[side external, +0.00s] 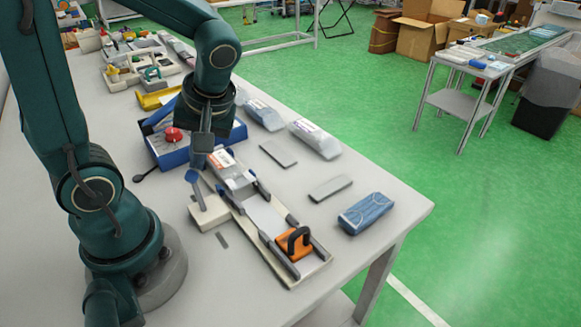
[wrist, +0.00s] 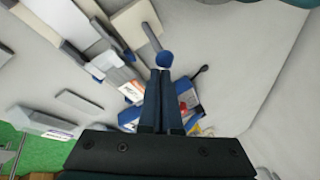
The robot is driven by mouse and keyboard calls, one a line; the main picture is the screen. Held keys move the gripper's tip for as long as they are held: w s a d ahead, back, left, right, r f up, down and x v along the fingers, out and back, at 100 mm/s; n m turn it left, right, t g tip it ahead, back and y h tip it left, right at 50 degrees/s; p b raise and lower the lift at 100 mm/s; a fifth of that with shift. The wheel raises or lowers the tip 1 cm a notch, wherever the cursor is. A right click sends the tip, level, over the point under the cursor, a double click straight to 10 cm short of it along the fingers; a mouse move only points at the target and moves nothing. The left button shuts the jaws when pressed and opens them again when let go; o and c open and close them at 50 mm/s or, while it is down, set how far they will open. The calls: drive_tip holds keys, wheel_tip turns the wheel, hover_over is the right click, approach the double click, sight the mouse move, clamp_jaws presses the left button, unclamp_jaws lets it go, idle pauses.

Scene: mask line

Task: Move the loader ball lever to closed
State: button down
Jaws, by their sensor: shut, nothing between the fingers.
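The loader ball lever is a blue ball (side external: 192,177) on a grey rod rising from a pale base block (side external: 210,213), left of the loader track (side external: 262,213). The rod leans slightly left in the side view. My gripper (side external: 201,160) is shut and empty, pointing down just above and right of the ball, with a small gap showing. In the wrist view the ball (wrist: 164,59) shows just beyond the shut fingertips (wrist: 165,74), and the rod (wrist: 151,37) runs up and left from it. Contact with the ball cannot be told.
An orange slider with a black handle (side external: 294,244) sits at the track's near end. A blue bin (side external: 168,153) with a red knob stands behind my gripper. Wrapped packs (side external: 315,139), grey plates (side external: 330,188) and a blue mask pack (side external: 365,213) lie right of the track.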

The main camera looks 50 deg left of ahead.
drive_tip(key=d+y, duration=0.5)
drive_tip(key=d, duration=0.1)
drive_tip(key=shift+d+f+y, duration=0.2)
drive_tip(key=shift+f+y, duration=0.2)
drive_tip(key=shift+a, duration=0.1)
drive_tip(key=shift+x, duration=0.75)
